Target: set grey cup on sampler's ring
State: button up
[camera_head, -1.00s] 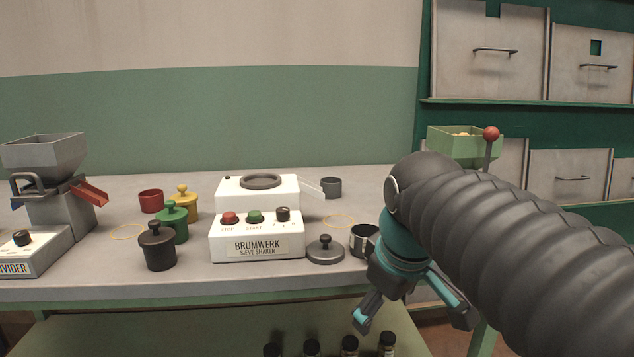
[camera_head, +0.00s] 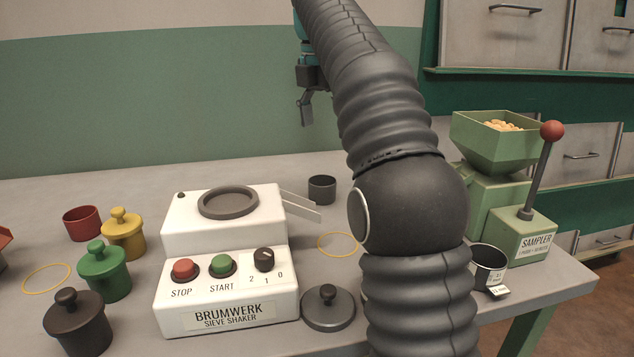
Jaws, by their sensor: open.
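A dark grey cup (camera_head: 322,190) stands upright on the table, just beyond the tip of the sieve shaker's chute. The green sampler (camera_head: 537,244) stands at the right, with a hopper of nuts and a red-knobbed lever. A thin yellow ring (camera_head: 340,244) lies on the table right of the shaker; I cannot tell whether it is the sampler's. My gripper (camera_head: 306,112) is raised at the top, above the grey cup in the picture, open and holding nothing that I can see. Part of it is hidden behind my arm.
A metal cup (camera_head: 489,268) stands in front of the sampler. The sieve shaker (camera_head: 229,308) stands centre-left, with a grey lid (camera_head: 328,308) beside it. Red, yellow, green and black vessels stand left, near another yellow ring (camera_head: 47,278). My arm hides table between shaker and sampler.

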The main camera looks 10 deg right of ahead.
send_over(322, 185)
jog(key=s, duration=0.3)
notch_tip(322, 185, down, 8)
jog(key=shift+w+d+f+b, duration=0.1)
jog(key=shift+f+b, duration=0.1)
jog(key=shift+b, duration=0.15)
jog(key=f, duration=0.2)
jog(key=a+f+b, duration=0.1)
jog(key=f, duration=0.1)
jog(key=shift+w+f, duration=0.1)
jog(key=shift+f, duration=0.2)
jog(key=shift+d+f, duration=0.15)
jog(key=shift+f, duration=0.25)
jog(key=c, duration=1.1)
